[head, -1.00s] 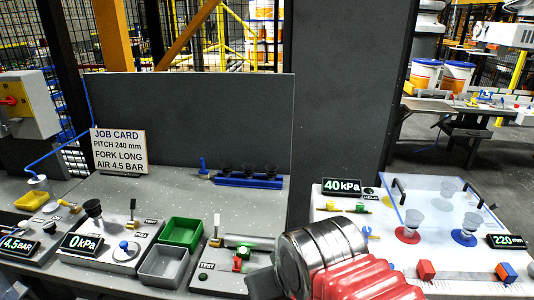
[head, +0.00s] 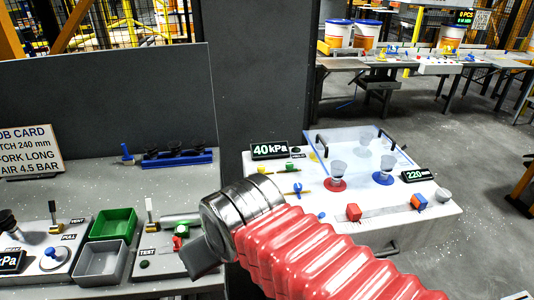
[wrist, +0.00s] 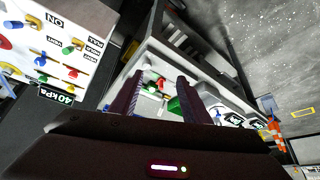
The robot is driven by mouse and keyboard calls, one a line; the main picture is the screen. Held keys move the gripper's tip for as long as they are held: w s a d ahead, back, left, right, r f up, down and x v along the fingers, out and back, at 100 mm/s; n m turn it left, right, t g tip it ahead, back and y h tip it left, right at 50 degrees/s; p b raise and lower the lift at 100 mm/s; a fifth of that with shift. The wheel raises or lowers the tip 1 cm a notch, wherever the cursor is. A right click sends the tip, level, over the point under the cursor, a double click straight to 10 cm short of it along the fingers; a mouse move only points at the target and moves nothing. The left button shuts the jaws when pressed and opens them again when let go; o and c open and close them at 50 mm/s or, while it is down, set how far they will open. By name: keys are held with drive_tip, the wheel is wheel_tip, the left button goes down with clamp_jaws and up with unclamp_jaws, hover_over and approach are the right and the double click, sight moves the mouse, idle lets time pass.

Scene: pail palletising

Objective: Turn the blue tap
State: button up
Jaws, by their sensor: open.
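A small blue-handled tap (head: 297,189) sits on a short brass pipe on the white panel bench (head: 350,228), left of the red ring. A blue handle on a brass pipe also shows in the wrist view (wrist: 40,61), at the far left. My gripper (wrist: 160,76) is open and empty in the wrist view, its two dark fingers apart, well away from the tap.
A grey bench at left holds a green bin (head: 113,224), a grey bin (head: 101,262) and small valves. Open floor lies at right.

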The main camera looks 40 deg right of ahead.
drive_tip(key=d, duration=0.1)
drive_tip(key=m+g+y, duration=0.1)
drive_tip(key=m, duration=3)
approach(298, 185)
drive_tip(key=d+v, duration=0.1)
drive_tip(key=v, duration=0.4)
drive_tip(key=shift+a+r+m, duration=0.2)
drive_tip(key=shift+a+m, duration=0.15)
drive_tip(key=shift+m, duration=0.55)
drive_tip(key=shift+w+f, duration=0.1)
drive_tip(key=shift+w, duration=0.05)
drive_tip(key=x, duration=1.3)
drive_tip(key=shift+a+f, duration=0.15)
drive_tip(key=shift+f, duration=0.15)
